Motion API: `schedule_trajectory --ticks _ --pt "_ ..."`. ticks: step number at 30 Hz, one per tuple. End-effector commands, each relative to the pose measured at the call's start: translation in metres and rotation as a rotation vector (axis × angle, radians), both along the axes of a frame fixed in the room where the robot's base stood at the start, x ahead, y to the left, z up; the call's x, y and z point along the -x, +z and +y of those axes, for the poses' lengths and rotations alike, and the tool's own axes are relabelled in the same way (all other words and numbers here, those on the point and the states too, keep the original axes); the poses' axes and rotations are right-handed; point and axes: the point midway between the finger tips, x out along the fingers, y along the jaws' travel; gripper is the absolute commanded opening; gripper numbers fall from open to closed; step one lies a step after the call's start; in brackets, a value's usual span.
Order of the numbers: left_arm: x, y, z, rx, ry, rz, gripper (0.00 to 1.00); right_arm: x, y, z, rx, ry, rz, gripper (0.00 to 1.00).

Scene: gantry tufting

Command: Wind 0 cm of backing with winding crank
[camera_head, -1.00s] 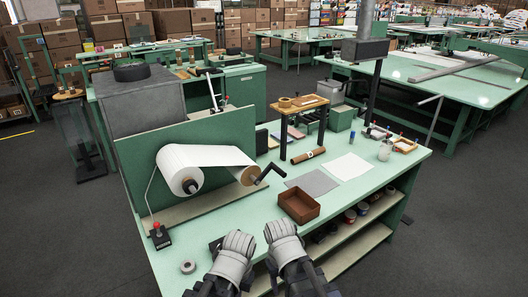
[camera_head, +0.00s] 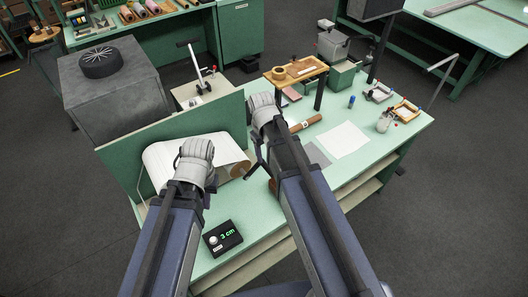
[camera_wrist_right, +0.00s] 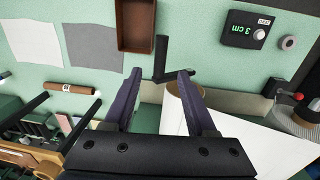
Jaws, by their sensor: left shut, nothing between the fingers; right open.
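The winding crank (camera_head: 256,163) is black and sits at the right end of the white backing roll (camera_head: 160,155), partly hidden by my right arm. In the right wrist view the crank (camera_wrist_right: 162,62) lies between the spread fingers of my right gripper (camera_wrist_right: 158,75), apparently beyond their tips; I see no contact. In the head view my right gripper (camera_head: 262,106) is above and beyond the crank. My left gripper (camera_head: 196,150) is shut and empty, in front of the white backing. The black counter (camera_head: 222,238) reads 3 cm and also shows in the right wrist view (camera_wrist_right: 250,30).
A green upright panel (camera_head: 170,130) stands behind the roll. A small wooden stand (camera_head: 296,72), a brown tube (camera_head: 305,123) and white and grey sheets (camera_head: 342,139) are to the right. A brown tray (camera_wrist_right: 136,25) lies near the crank.

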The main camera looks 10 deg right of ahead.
Motion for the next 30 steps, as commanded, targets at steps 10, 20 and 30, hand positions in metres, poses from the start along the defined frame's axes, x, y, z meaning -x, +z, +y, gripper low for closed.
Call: schedule_trajectory --ticks 10,20,30 --pt "0.000 -0.012 0.000 -0.001 -0.005 0.000 0.00 0.000 -0.012 -0.001 0.000 0.000 0.000 0.57" --pt "0.000 -0.050 0.000 -0.001 -0.017 -0.001 0.00 -0.001 -0.050 -0.003 0.000 -0.001 0.000 0.57" --pt "-0.001 -0.079 0.000 -0.001 -0.016 -0.002 0.00 -0.002 -0.079 -0.006 0.000 -0.001 0.000 0.57"
